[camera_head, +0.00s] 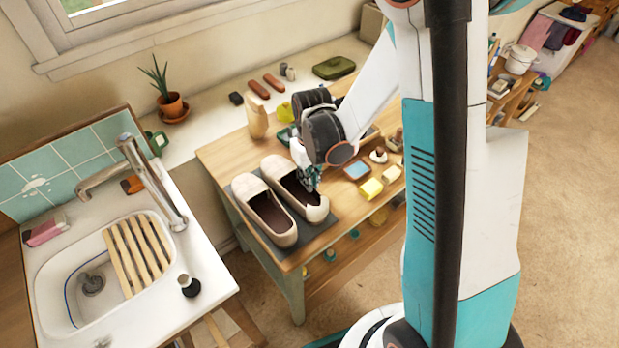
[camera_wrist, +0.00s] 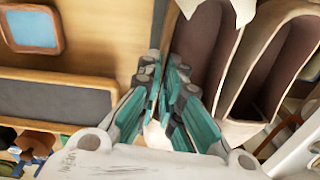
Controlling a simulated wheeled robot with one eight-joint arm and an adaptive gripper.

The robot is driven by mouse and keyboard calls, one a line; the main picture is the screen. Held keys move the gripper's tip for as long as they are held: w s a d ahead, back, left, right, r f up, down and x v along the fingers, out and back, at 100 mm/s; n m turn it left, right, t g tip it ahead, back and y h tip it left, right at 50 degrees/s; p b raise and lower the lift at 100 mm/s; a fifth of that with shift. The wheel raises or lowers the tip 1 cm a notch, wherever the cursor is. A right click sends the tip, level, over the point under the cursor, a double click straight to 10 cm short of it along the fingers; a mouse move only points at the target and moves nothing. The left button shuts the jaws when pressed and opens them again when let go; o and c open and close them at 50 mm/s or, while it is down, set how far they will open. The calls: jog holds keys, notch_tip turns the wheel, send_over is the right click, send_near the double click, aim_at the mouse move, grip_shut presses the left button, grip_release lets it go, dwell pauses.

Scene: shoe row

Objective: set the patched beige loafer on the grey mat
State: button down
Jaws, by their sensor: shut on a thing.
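Two beige loafers with dark insides stand side by side at the left end of the wooden table. The right one (camera_head: 316,212) has a pale, patch-like piece at its near end, and it also shows in the wrist view (camera_wrist: 207,48). The grey mat (camera_head: 317,234) shows around and under the pair. My gripper (camera_head: 309,183) is shut on the right loafer's side edge, with its teal fingers (camera_wrist: 166,80) together in the wrist view. I cannot tell whether this loafer touches the mat.
The other loafer (camera_head: 266,213) is close on the left. Yellow blocks (camera_head: 371,189) and a blue framed pad (camera_head: 357,170) lie to the right. A beige bottle-like object (camera_head: 257,117) stands behind. A sink (camera_head: 75,270) is at the left.

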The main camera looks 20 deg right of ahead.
jog(key=shift+f+b, duration=0.55)
jog(key=shift+f, duration=0.05)
jog(key=c, duration=1.7)
grip_release()
notch_tip(320, 180, up, 12)
jog(key=s+r+m+t, duration=0.2)
jog(key=s+r+t, duration=0.5)
jog(key=s+r, duration=0.4)
jog(key=s, duration=0.4)
jog(key=shift+r+m, duration=0.2)
jog(key=shift+m, duration=0.1)
